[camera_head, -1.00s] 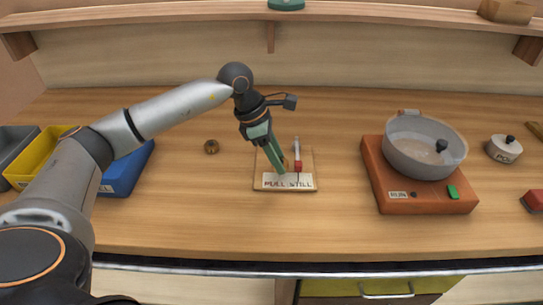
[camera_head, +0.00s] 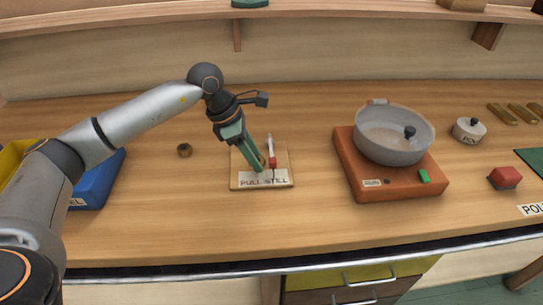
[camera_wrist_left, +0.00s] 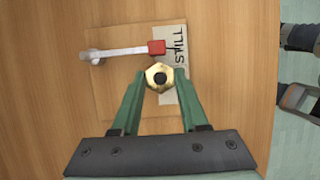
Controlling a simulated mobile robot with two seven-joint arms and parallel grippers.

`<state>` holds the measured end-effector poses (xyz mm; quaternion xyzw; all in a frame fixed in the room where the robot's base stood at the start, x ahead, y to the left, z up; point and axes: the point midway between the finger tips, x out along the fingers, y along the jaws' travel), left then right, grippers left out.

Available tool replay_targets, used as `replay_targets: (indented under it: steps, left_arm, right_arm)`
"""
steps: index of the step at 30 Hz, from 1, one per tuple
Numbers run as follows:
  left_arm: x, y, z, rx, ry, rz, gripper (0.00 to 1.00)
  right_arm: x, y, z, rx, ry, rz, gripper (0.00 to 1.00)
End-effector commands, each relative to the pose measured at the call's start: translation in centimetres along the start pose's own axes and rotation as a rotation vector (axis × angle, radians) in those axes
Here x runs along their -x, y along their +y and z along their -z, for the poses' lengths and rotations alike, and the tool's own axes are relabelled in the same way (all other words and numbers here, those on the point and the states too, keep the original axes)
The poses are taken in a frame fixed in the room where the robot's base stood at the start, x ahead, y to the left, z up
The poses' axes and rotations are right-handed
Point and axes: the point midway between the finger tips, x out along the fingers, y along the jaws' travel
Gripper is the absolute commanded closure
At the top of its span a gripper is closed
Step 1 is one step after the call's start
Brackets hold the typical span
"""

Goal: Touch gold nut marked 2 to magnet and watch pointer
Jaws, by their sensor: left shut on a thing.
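My left gripper (camera_head: 261,167) is shut on a gold hex nut (camera_wrist_left: 160,76), held over the wooden board (camera_head: 240,181). In the left wrist view the nut sits between the green fingertips (camera_wrist_left: 160,82), a dark hole facing the camera; no number is readable. On the board, a pale swinging bar (camera_wrist_left: 120,51) ends in a red block (camera_wrist_left: 157,47), probably the magnet. A thin dark pointer (camera_wrist_left: 172,48) extends from it toward the word STILL on the white label (camera_head: 264,180). The nut appears slightly apart from the red block. My right gripper is out of view.
Another small gold-brown nut (camera_head: 185,150) lies left of the board. A blue bin (camera_head: 100,180) is at left.

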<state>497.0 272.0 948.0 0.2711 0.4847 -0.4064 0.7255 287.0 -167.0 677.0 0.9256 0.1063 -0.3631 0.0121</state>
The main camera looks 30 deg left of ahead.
Motion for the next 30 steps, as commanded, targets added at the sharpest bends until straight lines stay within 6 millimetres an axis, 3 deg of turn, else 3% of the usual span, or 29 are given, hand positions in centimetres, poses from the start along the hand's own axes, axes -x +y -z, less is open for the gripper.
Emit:
replay_targets:
  steps: [30]
  left_arm:
    - [-0.29, 0.02, -0.82, 0.0, -0.002, -0.001, 1.0]
  right_arm:
    - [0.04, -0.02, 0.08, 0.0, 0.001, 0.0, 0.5]
